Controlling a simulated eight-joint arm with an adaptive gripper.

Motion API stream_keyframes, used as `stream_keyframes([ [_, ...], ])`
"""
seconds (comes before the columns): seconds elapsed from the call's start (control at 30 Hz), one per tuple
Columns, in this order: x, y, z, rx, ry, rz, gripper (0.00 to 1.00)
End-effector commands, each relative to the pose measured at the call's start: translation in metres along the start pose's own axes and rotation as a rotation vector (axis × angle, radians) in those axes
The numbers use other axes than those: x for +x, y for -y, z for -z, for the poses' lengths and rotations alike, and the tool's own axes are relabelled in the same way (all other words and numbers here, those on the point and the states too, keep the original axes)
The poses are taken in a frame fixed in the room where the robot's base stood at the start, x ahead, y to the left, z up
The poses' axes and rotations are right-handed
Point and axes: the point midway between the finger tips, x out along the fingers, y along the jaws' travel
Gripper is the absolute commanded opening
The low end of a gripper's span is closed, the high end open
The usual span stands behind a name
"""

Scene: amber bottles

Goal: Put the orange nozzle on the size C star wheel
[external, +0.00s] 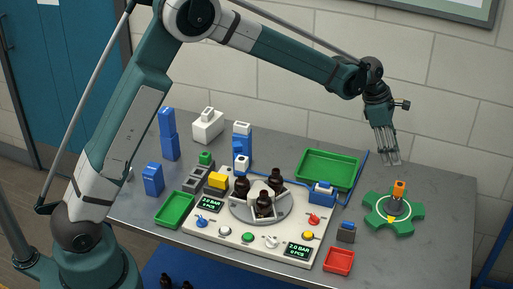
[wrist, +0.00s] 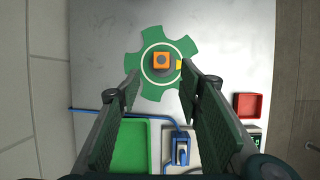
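The orange nozzle (external: 399,188) stands upright at the centre of a green star wheel (external: 380,222), above a dark grey hub. In the wrist view the nozzle (wrist: 162,59) is an orange square with a dark hole, inside the white ring of the star wheel (wrist: 149,38). I cannot read a size letter on the wheel. My gripper (external: 390,162) is open and empty, in the air above the table, up and left of the nozzle in the external view. Its fingers (wrist: 160,78) are spread wide in the wrist view, and the nozzle shows just beyond their tips.
A green tray (external: 328,185) and a blue hose (external: 357,178) lie left of the wheel. A red tray (external: 339,273) is at the front. A panel (external: 190,226) carries a turntable with dark bottles. Blue and white blocks stand further left. The table right of the wheel is clear.

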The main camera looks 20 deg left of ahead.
Motion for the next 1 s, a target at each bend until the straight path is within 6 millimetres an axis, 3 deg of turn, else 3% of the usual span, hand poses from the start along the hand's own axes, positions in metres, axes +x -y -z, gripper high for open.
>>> stream_keyframes([
  [0.17,-0.03,-0.005,0.018,0.048,-0.002,-0.024,0.36],
  [0.53,-0.124,-0.01,0.085,0.235,-0.025,-0.104,0.36],
  [1.0,-0.233,0.009,0.18,0.488,-0.092,-0.2,0.36],
])
